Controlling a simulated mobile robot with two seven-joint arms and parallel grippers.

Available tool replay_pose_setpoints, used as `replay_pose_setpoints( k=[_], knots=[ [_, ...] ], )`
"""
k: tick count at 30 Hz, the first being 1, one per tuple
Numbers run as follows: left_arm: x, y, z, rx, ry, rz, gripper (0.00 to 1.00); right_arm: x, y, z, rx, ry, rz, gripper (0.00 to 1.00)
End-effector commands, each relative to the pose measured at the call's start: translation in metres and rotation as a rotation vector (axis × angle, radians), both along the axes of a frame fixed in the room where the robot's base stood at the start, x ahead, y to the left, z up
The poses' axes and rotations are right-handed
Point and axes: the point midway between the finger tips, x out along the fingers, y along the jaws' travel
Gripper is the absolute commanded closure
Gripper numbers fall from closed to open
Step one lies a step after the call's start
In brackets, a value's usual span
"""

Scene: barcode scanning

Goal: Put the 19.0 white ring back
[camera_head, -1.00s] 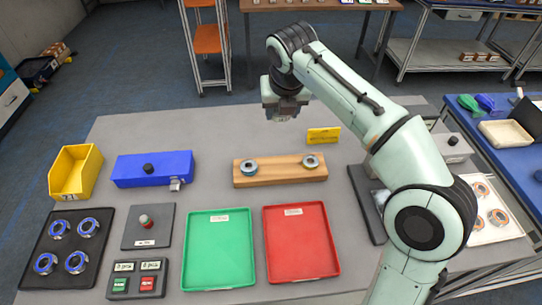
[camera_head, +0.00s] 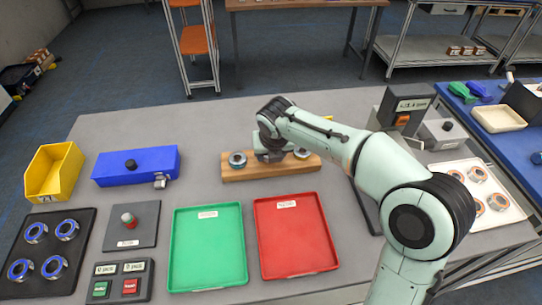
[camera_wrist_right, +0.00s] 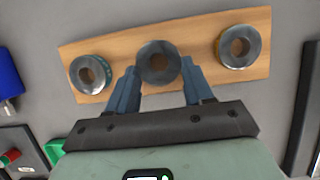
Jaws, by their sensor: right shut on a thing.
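The wooden block (camera_head: 235,174) lies on the grey table and also shows in the right wrist view (camera_wrist_right: 200,35). My right gripper (camera_head: 270,155) is low over its middle. In the right wrist view its fingers (camera_wrist_right: 160,72) are shut around a grey metal ring (camera_wrist_right: 158,48), at the block's middle; I cannot tell whether the ring rests on it. The ring's coloured band is hidden. A ring with a teal band (camera_head: 238,159) sits at the block's left end. A ring with a yellowish band (camera_head: 302,153) sits at its right end. My left gripper is not in view.
A green tray (camera_head: 207,270) and a red tray (camera_head: 297,262) lie in front of the block. A blue box (camera_head: 120,168) and a yellow bin (camera_head: 52,178) stand left. A black tray (camera_head: 45,281) holds several blue rings. A display unit (camera_head: 402,110) stands right.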

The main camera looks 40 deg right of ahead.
Motion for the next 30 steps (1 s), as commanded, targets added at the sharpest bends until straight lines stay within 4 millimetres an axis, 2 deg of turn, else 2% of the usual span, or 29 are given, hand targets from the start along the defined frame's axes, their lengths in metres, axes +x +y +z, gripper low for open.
replay_pose_setpoints(
  k=[2, 13, 14, 15, 16, 25, 30],
  knots=[
    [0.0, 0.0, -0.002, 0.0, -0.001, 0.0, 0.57, 0.0, 0.0, -0.006, 0.0, -0.001, 0.0, 0.94],
    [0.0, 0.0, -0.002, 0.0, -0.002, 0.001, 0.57, 0.0, 0.0, -0.009, 0.0, -0.002, 0.0, 0.94],
    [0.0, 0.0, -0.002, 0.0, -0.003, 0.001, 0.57, 0.0, 0.0, -0.01, 0.001, 0.0, 0.0, 0.42],
    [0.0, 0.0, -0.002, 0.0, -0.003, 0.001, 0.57, 0.0, 0.0, -0.01, 0.001, 0.0, 0.0, 0.29],
    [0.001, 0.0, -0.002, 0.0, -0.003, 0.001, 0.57, 0.0, 0.0, -0.01, 0.001, 0.0, 0.0, 0.23],
    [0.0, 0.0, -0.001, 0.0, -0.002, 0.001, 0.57, 0.0, 0.0, -0.008, 0.0, -0.001, 0.0, 0.23],
    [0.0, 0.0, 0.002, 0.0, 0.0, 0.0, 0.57, -0.004, 0.003, 0.009, 0.0, -0.004, 0.001, 0.23]
  ],
)
